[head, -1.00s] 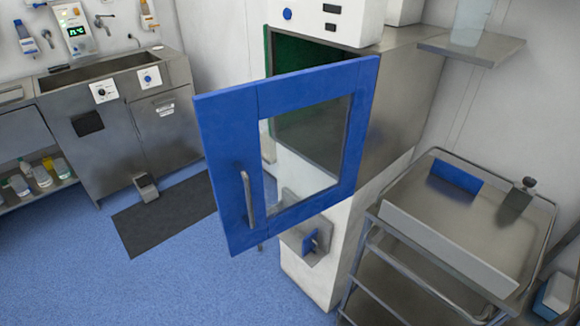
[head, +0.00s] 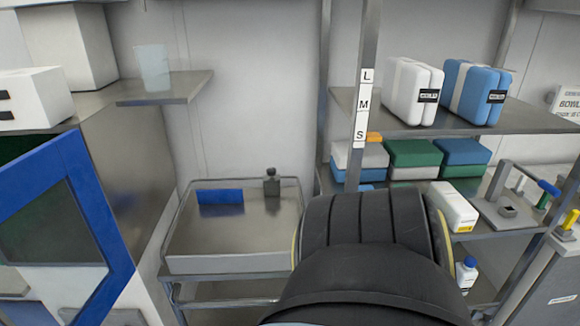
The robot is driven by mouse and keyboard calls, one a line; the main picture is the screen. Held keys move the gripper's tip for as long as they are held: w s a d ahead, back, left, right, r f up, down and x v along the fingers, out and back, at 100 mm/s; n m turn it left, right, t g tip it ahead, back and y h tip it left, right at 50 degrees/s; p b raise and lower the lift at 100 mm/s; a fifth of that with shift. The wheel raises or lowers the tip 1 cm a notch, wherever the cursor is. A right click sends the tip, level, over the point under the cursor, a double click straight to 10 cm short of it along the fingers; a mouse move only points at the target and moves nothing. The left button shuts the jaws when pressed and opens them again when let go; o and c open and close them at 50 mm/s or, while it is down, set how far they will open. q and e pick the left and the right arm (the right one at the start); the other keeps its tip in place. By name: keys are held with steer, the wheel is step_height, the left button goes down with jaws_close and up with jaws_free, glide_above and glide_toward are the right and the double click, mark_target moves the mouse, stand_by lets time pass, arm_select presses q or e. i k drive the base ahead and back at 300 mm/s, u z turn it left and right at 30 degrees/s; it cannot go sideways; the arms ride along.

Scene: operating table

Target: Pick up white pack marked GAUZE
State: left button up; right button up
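No label reading GAUZE can be made out. A white pack (head: 412,92) with a small black label stands upright on the upper shelf of the rack; its lettering is too small to read. Neither of my grippers shows in the head view.
A blue and white pack (head: 479,91) stands beside the white one on the upper shelf (head: 520,122). Folded green, blue and white packs (head: 413,157) sit below. A steel trolley (head: 230,240) holds a blue block (head: 220,197). An open blue door (head: 70,215) is at left.

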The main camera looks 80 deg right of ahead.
mark_target(460, 216)
steer(key=z, duration=3.6)
